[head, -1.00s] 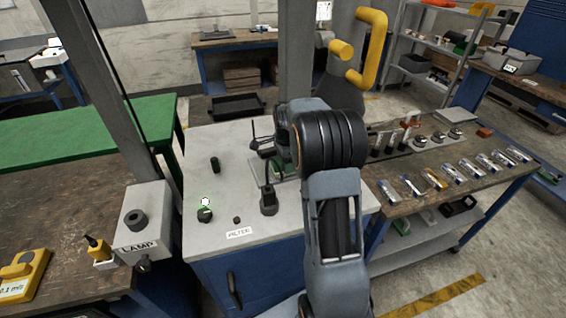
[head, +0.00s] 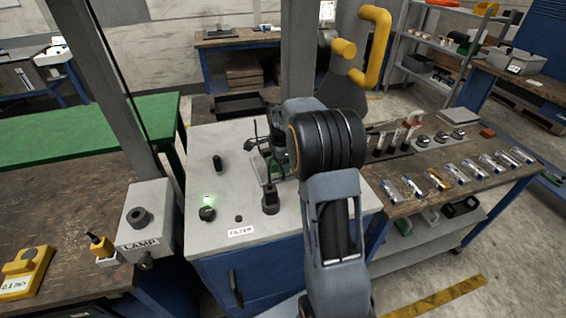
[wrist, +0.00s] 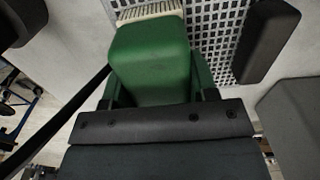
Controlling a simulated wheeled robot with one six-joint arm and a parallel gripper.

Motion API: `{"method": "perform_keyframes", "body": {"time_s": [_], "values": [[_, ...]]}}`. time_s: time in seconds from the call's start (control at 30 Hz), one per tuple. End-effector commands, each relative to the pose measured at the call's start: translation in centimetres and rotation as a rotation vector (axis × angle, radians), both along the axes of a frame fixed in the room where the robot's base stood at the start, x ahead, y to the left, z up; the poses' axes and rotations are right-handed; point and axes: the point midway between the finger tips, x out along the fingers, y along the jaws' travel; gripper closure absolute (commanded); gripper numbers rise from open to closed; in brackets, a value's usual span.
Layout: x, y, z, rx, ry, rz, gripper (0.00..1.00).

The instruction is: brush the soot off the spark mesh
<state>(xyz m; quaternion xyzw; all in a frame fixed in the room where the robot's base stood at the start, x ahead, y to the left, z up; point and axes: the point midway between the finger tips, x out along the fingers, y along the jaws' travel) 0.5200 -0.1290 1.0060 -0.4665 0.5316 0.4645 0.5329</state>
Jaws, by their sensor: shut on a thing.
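The brush is a green block (wrist: 150,62) with a row of pale bristles (wrist: 150,12) at its far end. My gripper (head: 270,150) is shut on the brush above the bench, and the brush fills the middle of the wrist view. The spark mesh (wrist: 215,30) is a pale panel with rows of dark square holes, just behind the bristles; I cannot tell whether they touch. In the head view the mesh (head: 263,172) stands tilted on a small dark stand (head: 270,200), partly hidden by my gripper. Soot cannot be told apart from the holes.
A lamp box (head: 145,215) is at left. A side table (head: 440,185) at right holds several tubes.

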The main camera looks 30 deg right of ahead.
Motion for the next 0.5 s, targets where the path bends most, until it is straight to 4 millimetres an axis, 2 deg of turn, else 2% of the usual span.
{"method": "perform_keyframes", "body": {"time_s": [0.27, 0.5], "values": [[0.0, 0.5, -0.3, 0.003, 0.006, 0.001, 0.66], [0.1, 1.9, -0.2, 0.003, 0.007, 0.002, 0.66]]}}
